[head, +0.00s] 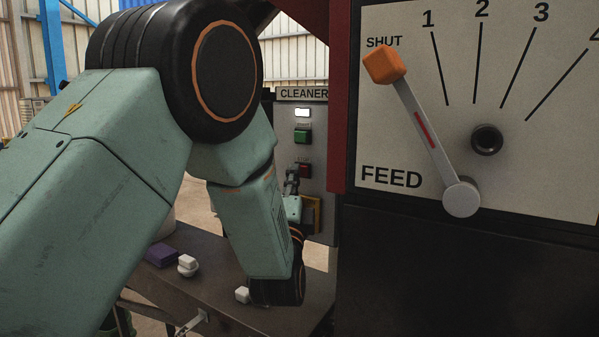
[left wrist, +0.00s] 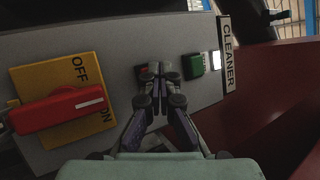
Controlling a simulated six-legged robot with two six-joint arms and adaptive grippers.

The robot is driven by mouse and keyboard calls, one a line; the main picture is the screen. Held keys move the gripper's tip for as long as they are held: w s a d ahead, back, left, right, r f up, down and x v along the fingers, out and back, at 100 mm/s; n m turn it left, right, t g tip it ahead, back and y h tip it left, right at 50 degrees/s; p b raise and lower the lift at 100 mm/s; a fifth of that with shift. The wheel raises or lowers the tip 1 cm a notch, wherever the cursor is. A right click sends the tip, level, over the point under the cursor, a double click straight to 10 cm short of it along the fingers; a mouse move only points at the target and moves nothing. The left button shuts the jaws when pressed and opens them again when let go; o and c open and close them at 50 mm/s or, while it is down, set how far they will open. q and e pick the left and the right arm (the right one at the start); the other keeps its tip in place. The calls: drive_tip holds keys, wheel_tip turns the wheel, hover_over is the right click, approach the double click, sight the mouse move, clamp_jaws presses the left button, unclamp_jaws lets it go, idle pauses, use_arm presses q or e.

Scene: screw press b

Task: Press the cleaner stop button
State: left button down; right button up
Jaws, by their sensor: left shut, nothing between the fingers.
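The grey cleaner panel (head: 318,195) carries a CLEANER label (head: 303,93), a lit white lamp (head: 303,113), a green button (head: 303,135) and a dark red stop button (head: 305,170) below it. My left gripper (head: 292,176) is shut and empty, its fingertips at the stop button. In the left wrist view the fingertips (left wrist: 156,70) cover most of the stop button, with a red edge (left wrist: 143,72) showing beside them. I cannot tell whether they touch it. The green button (left wrist: 193,66) is clear of the fingers. My right gripper is not in view.
A red rotary switch (left wrist: 58,110) on a yellow OFF/ON plate (left wrist: 82,72) sits beside the fingers. The feed dial (head: 480,100) with an orange-knobbed lever (head: 384,64) stands at right. A table (head: 215,305) below holds a purple block (head: 162,255) and white pieces (head: 187,265).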

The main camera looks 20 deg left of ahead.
use_arm(q)
drive_tip(key=shift+s+a, duration=0.1)
drive_tip(key=shift+s, duration=0.7)
drive_tip(key=shift+s+a+p, duration=0.15)
drive_tip(key=shift+s+a, duration=0.05)
drive_tip(key=shift+s, duration=1.05)
drive_tip(key=shift+s+a+p, duration=0.15)
drive_tip(key=shift+s, duration=1.1)
drive_tip(key=shift+f, duration=0.1)
